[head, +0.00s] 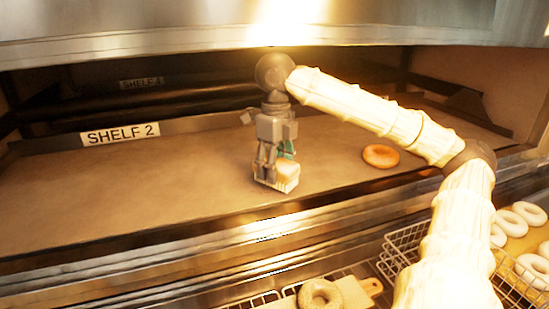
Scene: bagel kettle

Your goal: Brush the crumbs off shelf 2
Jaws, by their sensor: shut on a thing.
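Shelf 2 is the wide brown deck (130,200) inside the oven, with a "SHELF 2" label (121,134) on the strip at its back left. My gripper (266,178) reaches in from the right and points down near the middle of the deck. It is shut on a brush (288,180) with pale bristles and a bit of teal showing at the handle. The fingers hide most of the handle. The bristle end appears at or just above the deck, close to its front edge; I cannot tell if it touches. I cannot make out any crumbs.
An orange-brown bagel (381,156) lies on the deck to the right, below my forearm. The metal front ledge (170,262) runs below the deck. A wire basket (405,246), pale dough rings (507,225) and a bagel (320,295) on a board are lower down. The deck's left is clear.

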